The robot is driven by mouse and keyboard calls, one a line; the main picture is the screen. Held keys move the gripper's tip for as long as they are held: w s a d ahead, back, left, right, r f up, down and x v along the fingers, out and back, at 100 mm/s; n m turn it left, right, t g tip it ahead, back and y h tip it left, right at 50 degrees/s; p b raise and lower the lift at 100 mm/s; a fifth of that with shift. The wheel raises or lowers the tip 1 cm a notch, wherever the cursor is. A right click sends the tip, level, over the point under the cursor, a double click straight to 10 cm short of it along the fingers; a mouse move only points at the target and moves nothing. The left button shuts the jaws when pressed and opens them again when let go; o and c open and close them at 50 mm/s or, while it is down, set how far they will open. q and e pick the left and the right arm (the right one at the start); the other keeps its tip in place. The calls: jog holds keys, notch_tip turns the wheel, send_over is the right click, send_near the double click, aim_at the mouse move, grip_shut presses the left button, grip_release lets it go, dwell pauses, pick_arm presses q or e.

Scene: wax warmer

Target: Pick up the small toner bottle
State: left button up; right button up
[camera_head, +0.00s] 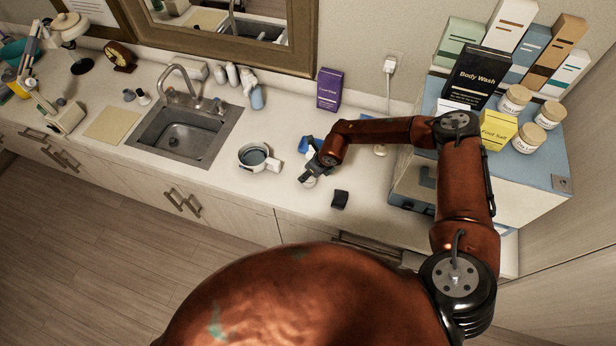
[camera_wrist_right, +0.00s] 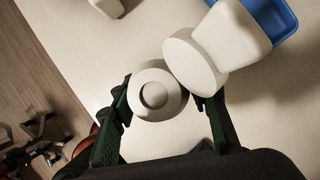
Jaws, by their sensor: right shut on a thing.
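My right gripper (camera_head: 312,172) is low over the counter, right of the wax warmer (camera_head: 257,156). In the right wrist view, my right gripper (camera_wrist_right: 166,96) has its green-black fingers on either side of a small white bottle with a round cap, the small toner bottle (camera_wrist_right: 155,91). It is shut on this bottle, seen from above. In the head view only a bit of white (camera_head: 309,183) shows below the fingers; the rest is hidden. A second white container (camera_wrist_right: 212,50) stands close against the bottle. My left gripper is not in view.
A small black block (camera_head: 340,199) is near the counter's front edge. A purple box (camera_head: 329,90) stands at the wall, the sink (camera_head: 187,134) is left, and a cabinet with boxes and jars (camera_head: 515,180) is right.

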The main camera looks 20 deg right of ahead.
jog(key=shift+w, duration=0.2)
jog(key=c, duration=0.3)
jog(key=shift+c, duration=1.4)
jog(key=shift+r, duration=0.65)
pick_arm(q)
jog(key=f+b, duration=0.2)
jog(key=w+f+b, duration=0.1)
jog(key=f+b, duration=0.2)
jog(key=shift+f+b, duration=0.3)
pick_arm(e)
jog(key=s+a+r, duration=0.4)
jog(key=s+r, duration=0.7)
jog(key=s, duration=0.2)
jog(key=shift+s+r, duration=0.25)
jog(key=shift+r, duration=0.1)
